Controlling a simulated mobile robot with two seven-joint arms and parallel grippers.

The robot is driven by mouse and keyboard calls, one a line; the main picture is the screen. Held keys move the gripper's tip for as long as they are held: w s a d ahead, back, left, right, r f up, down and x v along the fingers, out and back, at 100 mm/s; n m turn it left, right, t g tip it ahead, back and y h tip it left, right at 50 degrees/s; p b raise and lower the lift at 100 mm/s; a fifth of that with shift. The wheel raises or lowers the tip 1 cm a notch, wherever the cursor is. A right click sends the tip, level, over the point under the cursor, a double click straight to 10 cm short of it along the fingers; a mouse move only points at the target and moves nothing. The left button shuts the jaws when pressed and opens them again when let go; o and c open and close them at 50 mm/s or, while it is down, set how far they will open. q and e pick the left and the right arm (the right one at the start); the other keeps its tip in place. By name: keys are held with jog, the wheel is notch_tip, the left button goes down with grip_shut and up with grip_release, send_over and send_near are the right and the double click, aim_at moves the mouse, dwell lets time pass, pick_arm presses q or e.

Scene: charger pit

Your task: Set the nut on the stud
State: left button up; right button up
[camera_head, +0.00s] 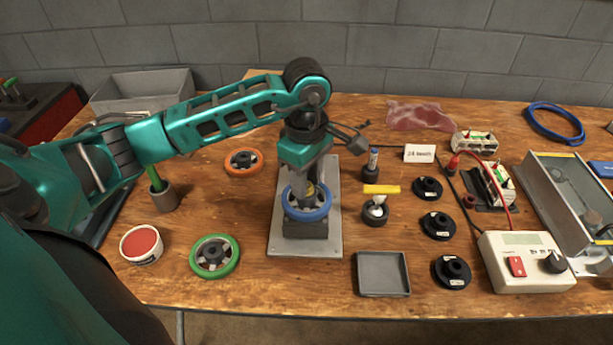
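A blue-rimmed wheel (307,213) lies flat on a dark block (305,230) on a grey base plate (330,235). My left gripper (310,187) points down over the hub of this wheel. Its fingers are close together around a small brass-coloured piece, seemingly the nut (311,190), at the hub. The fingers and the wheel hide most of the stud, so I cannot tell how far the nut sits on it. My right gripper is not in view.
Orange (244,162) and green (214,257) wheels lie left of the plate. An empty grey tray (382,273), a yellow-handled tool (381,189) and black flanged discs (438,225) lie right. A meter (524,262) stands at the front right. A red-topped tub (141,245) is front left.

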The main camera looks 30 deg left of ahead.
pick_arm(q)
jog(key=shift+o, duration=1.1)
notch_tip(320, 180, up, 13)
jog(key=shift+p, duration=0.45)
